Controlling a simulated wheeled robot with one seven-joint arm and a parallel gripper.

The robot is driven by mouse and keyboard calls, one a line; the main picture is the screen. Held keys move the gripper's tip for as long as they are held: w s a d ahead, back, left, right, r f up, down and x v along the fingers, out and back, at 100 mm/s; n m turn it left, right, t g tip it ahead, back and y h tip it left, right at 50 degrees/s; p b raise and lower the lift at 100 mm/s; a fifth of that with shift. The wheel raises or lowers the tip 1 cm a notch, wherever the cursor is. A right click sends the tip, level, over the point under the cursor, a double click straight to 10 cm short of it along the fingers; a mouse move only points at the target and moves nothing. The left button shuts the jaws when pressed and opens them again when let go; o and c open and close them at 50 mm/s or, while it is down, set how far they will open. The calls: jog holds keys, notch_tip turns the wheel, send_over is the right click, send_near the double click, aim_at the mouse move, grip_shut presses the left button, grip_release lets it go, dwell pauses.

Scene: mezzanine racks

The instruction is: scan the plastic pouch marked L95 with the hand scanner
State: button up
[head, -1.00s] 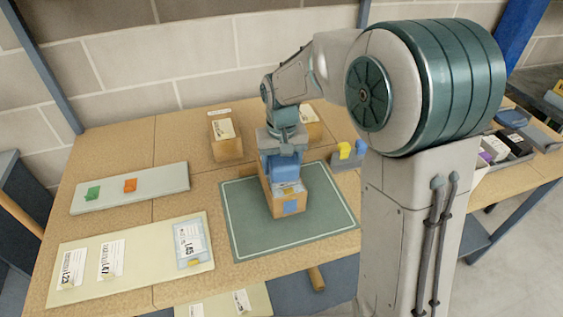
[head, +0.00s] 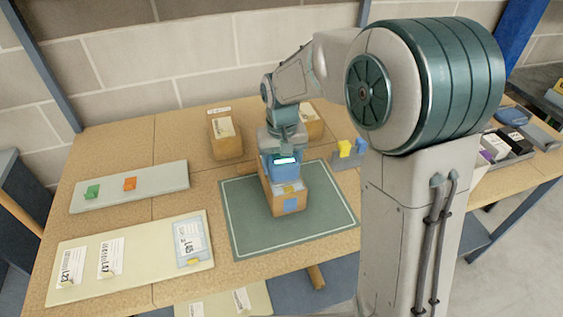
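My gripper (head: 284,148) is at the end of my arm, above the green mat, and appears shut on a blue device with a lit pale screen (head: 286,160), which looks like the hand scanner. The scanner is just above or in front of a cardboard box (head: 290,205) with a blue patch on its front; whether they touch is unclear. A pale-blue plastic pouch (head: 190,243) with a white label lies at the right end of the cream board. Its mark reads like L45 or L95; I cannot tell which. The fingertips are hidden by the scanner.
The cream board (head: 140,268) also carries items labelled about L23 (head: 71,268) and L47 (head: 110,257). A grey board (head: 155,186) holds green and orange pieces. The green mat (head: 250,235) is clear around the box. Two boxes stand behind, including one (head: 226,140) at left.

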jog(key=shift+r+p, duration=2.15)
jog(key=shift+r, duration=1.15)
